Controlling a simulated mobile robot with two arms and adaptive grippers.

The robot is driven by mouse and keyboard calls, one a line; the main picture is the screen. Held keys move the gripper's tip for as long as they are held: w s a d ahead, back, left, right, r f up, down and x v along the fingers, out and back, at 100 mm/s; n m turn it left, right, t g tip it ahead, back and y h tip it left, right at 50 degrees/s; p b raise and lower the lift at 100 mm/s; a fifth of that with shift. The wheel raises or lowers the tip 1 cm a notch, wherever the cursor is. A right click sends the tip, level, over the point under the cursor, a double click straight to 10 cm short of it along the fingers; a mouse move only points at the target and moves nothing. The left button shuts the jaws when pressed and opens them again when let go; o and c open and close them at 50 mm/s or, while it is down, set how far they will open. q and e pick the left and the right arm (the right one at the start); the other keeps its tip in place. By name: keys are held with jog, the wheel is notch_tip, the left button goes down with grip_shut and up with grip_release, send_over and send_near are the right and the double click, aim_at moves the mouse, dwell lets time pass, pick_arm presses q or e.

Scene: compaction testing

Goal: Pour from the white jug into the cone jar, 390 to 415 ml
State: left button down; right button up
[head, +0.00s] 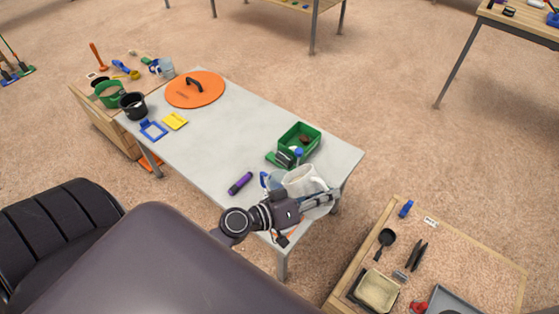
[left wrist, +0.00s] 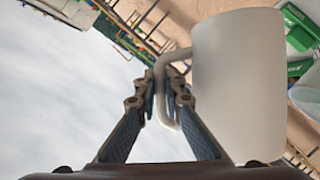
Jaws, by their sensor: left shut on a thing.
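The white jug (head: 302,180) is over the near right end of the grey table. My left gripper (head: 328,199) is shut on its handle. In the left wrist view the jug (left wrist: 238,85) fills the right half, and its handle (left wrist: 163,105) runs between the closed fingers (left wrist: 165,90). The jug looks about upright in the head view; its contents cannot be made out. A clear vessel with a bluish edge (head: 271,181) shows just left of the jug and may be the cone jar; the jug and gripper partly hide it. My right gripper is not in view.
The grey table (head: 215,140) also bears a green crate (head: 313,132), a blue-capped bottle (head: 298,153), a purple cylinder (head: 240,183), an orange disc (head: 195,89) and a black pot (head: 132,106). Its middle is clear. A low wooden table (head: 460,260) with tools stands at right.

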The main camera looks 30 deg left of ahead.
pick_arm(q)
jog(key=shift+w+r, duration=0.1)
jog(key=shift+r, duration=0.05)
dwell(0.6)
jog(key=shift+d+f+m, duration=0.3)
jog(key=shift+m, duration=0.2)
jog(key=shift+d+f+m+y+p, duration=0.15)
jog(key=shift+f+m+y+p, duration=0.2)
jog(key=shift+p, duration=0.25)
jog(key=shift+d+m+y+p, duration=0.1)
jog(key=shift+m+y+p, duration=0.2)
jog(key=shift+p, duration=0.2)
jog(key=shift+f, duration=0.3)
jog(key=r+m+y+p, duration=0.1)
jog(key=p, duration=0.2)
jog(key=r+m+y+p, duration=0.1)
jog(key=p, duration=0.3)
jog(key=shift+d+r+m+g, duration=0.25)
jog(key=shift+d+m+g, duration=0.05)
jog(key=shift+m, duration=0.05)
jog(key=shift+m+y, duration=0.35)
jog(key=shift+m, duration=0.45)
jog(key=f, duration=0.1)
jog(key=d+f, duration=0.2)
jog(key=shift+s+f, duration=0.2)
jog(key=shift+s, duration=0.05)
